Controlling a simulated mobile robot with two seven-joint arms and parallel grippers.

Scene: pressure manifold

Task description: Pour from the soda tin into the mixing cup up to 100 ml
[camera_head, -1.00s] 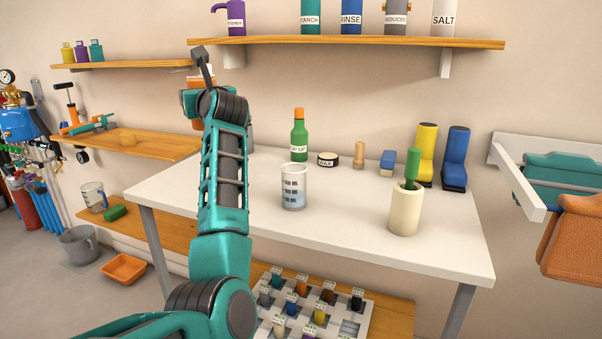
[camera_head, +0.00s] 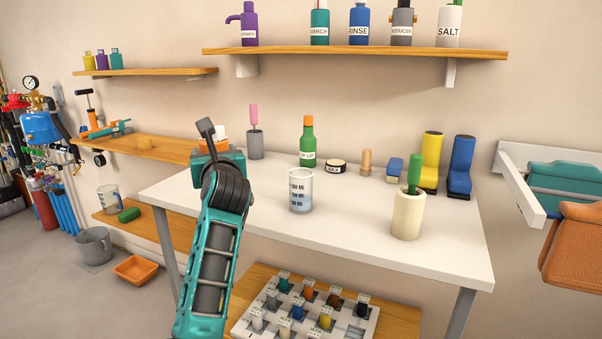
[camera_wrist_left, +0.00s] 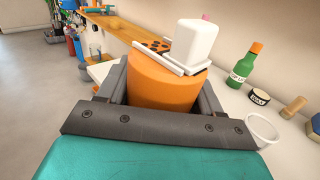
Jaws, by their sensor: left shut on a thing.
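My left gripper (camera_head: 214,150) is shut on an orange tin with a white top (camera_wrist_left: 163,80), which I take to be the soda tin; no label on it shows. In the head view the tin (camera_head: 221,133) is mostly hidden behind the gripper, above the table's left part. The mixing cup (camera_head: 301,191), clear with dark markings, stands upright on the white table to the right of the gripper. Its rim shows at the right in the left wrist view (camera_wrist_left: 262,130). I cannot tell how much liquid is in it. My right gripper is not in view.
On the white table (camera_head: 350,240), a green bottle (camera_head: 306,142) and a black WAX tin (camera_head: 336,167) stand behind the cup. A cream holder with a green handle (camera_head: 407,213) stands to its right. A grey holder with a pink handle (camera_head: 255,143) stands behind the gripper. The table front is clear.

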